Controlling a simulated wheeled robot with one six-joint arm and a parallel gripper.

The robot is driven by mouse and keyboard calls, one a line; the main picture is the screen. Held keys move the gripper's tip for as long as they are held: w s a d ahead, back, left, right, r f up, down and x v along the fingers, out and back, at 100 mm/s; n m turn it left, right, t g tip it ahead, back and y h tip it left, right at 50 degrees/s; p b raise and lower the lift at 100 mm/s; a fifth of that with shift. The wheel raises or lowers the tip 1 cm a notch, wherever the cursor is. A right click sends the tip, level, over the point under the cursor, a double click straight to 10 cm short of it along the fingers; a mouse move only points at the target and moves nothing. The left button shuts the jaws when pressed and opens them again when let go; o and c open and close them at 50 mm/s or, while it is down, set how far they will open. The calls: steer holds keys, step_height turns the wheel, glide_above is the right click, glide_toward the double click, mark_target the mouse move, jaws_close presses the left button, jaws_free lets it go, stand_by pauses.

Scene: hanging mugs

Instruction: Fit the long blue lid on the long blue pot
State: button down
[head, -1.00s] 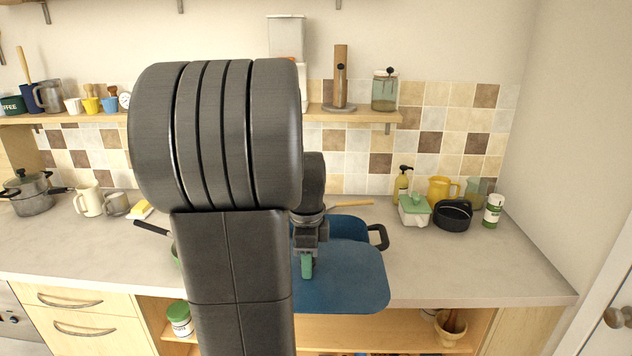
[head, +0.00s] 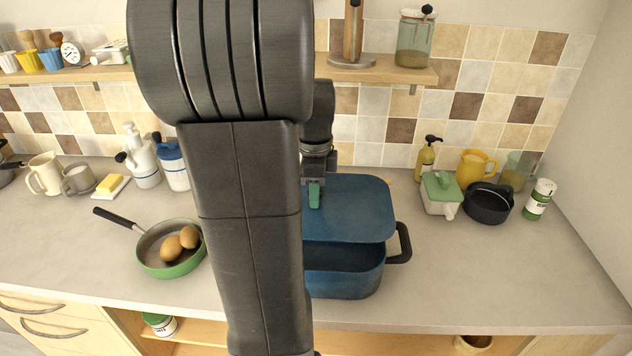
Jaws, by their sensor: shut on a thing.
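The long blue lid (head: 358,208) is a flat, rounded blue plate, held above the long blue pot (head: 345,284) on the counter. My gripper (head: 314,192) is shut on the lid near its left visible part, with a green piece showing at the grip. The lid sits toward the pot's far side, and the near part of the pot's opening shows uncovered. A black handle sticks out at the pot's right end. My arm hides the left parts of both lid and pot. The exact height of the lid over the rim cannot be told.
A green pan (head: 172,262) with two brown eggs stands left of my arm. The counter right of the pot is clear.

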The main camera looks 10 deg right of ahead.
steer(key=shift+s+r, duration=0.1)
steer(key=shift+s, duration=0.05)
steer(key=shift+a, duration=0.1)
step_height(320, 180, down, 8)
steer(key=b, duration=0.5)
stand_by(0.4)
steer(key=shift+f+b, duration=0.65)
steer(key=shift+f, duration=0.3)
stand_by(1.2)
steer(key=c, duration=0.6)
jaws_free()
steer(key=shift+r, duration=0.1)
step_height(320, 180, up, 14)
steer(key=shift+f, duration=0.2)
steer(key=shift+f, duration=0.1)
